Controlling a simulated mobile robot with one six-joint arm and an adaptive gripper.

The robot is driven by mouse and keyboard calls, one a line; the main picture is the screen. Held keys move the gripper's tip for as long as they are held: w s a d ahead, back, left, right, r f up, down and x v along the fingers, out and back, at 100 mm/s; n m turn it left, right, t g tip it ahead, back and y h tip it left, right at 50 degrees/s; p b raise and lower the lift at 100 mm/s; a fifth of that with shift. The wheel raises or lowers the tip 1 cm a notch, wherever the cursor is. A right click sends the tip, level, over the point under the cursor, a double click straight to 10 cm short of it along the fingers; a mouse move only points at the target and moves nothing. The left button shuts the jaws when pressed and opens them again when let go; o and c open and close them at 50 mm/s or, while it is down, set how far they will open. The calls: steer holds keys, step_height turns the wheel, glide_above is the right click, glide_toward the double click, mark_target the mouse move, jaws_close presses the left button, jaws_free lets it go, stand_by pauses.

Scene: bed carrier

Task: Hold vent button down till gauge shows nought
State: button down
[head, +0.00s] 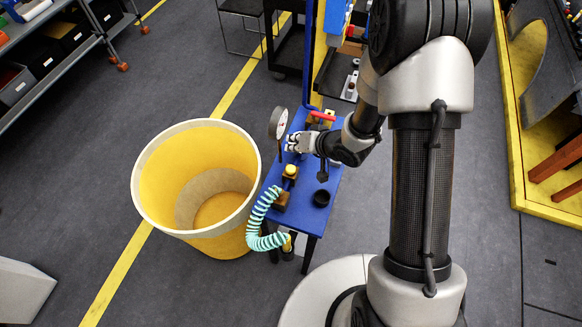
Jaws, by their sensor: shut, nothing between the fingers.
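A round white-faced gauge (278,123) stands on a stem at the left edge of the blue bench. It is seen at a slant and I cannot read its needle. My gripper (291,143) is shut and empty, pointing left over the bench just right of the gauge stem. A yellow knob-like part (290,170), possibly the vent button, sits on a brown block just below the gripper in the picture. The gripper looks apart from it. Contact with anything under the fingers is hidden.
The blue bench (311,218) also carries a red handle (322,116) and a black cup (321,198). A striped hose (258,222) hangs from its front left. A large yellow bin (167,222) stands left of it. Open floor lies further left.

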mark_target(293, 167)
steer(key=shift+f, duration=0.1)
step_height(293, 167, down, 9)
steer(key=b, duration=0.8)
steer(key=shift+r, duration=0.2)
stand_by(0.8)
steer(key=shift+f, duration=0.45)
steer(key=shift+f+b, duration=0.5)
stand_by(1.8)
steer(key=shift+r, duration=0.1)
stand_by(1.2)
steer(key=shift+r+p, duration=0.85)
steer(key=shift+p, duration=0.05)
